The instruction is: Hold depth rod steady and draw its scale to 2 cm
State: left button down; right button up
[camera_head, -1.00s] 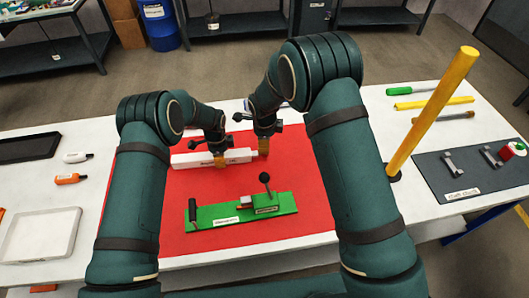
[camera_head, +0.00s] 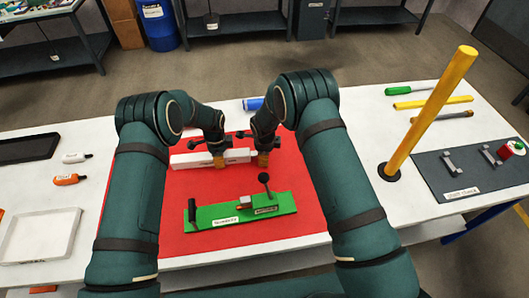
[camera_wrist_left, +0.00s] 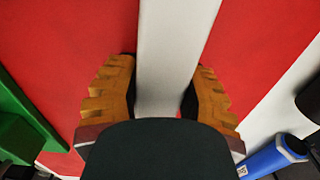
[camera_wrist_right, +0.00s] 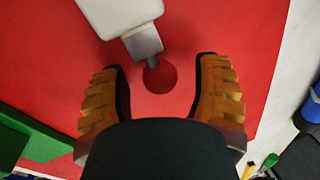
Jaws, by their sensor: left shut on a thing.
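The depth rod is a long white bar (camera_head: 187,160) lying on the red mat (camera_head: 173,220), with dark lettering on its side. My left gripper (camera_head: 218,161) is shut across the bar. In the left wrist view the white bar (camera_wrist_left: 165,60) runs between its orange fingers (camera_wrist_left: 162,95). In the right wrist view, a grey stem (camera_wrist_right: 145,42) comes out of the bar's end and meets a round dark-red knob (camera_wrist_right: 160,76). My right gripper (camera_wrist_right: 160,95) is open, its fingers on either side of the knob with gaps. The scale marks cannot be read.
A green fixture (camera_head: 240,211) with a black-knobbed lever stands in front on the mat. A yellow post (camera_head: 430,115) rises at right beside a grey board (camera_head: 470,170). A blue cylinder (camera_head: 252,104) lies behind my right gripper. White and orange bottles (camera_head: 66,180) lie at left.

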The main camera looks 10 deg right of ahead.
pick_arm(q)
jog(key=shift+s+f, duration=0.1)
pick_arm(e)
grip_shut()
jog(key=shift+d, duration=1.15)
jog(key=shift+o, duration=0.2)
grip_release()
jog(key=shift+a, duration=0.15)
notch_tip(320, 180, up, 12)
jog(key=s, duration=0.2)
jog(key=shift+s+a, duration=0.2)
jog(key=shift+f, duration=0.1)
pick_arm(q)
jog(key=shift+c, duration=2.4)
grip_release()
